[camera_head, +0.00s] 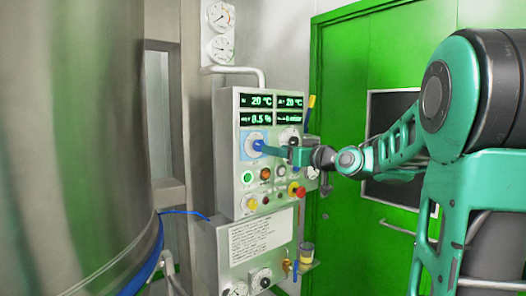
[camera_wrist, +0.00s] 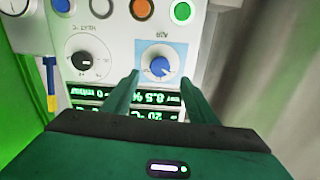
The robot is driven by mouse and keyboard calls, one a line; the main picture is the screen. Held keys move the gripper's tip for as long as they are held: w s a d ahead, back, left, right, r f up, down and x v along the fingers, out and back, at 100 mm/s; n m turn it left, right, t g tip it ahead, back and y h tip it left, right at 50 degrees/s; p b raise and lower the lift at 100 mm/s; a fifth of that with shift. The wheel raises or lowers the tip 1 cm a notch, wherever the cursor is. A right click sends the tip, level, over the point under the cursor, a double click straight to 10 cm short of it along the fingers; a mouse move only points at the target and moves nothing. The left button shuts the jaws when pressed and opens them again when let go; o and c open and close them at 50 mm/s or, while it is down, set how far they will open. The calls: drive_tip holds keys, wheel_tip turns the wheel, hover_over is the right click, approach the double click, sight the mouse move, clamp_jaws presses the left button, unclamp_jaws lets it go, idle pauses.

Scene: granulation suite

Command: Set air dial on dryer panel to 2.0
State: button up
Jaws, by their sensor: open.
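The dryer panel (camera_head: 229,178) is a grey box with green readouts, buttons and dials. The air dial (camera_wrist: 159,66) is a blue knob on a white disc in a blue square, seen upside down in the wrist view. In the head view its blue plate (camera_head: 248,139) is partly hidden by my fingers. My gripper (camera_head: 259,147) is open at the dial. In the wrist view my gripper's fingertips (camera_wrist: 159,76) flank the dial, with a gap on each side of the knob. The dial's setting is too small to read.
The heat dial (camera_wrist: 81,60) has a black knob beside the air dial. Coloured buttons and a red knob (camera_head: 297,189) lie below on the panel. A large steel vessel (camera_head: 70,150) stands left. A green door (camera_head: 345,235) is behind my arm.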

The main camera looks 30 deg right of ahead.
sight(258, 145)
drive_tip(key=w+a, duration=0.1)
drive_tip(key=w, duration=0.6)
drive_tip(key=shift+w+a, duration=0.25)
drive_tip(key=shift+w, duration=0.1)
drive_tip(key=c, duration=1.1)
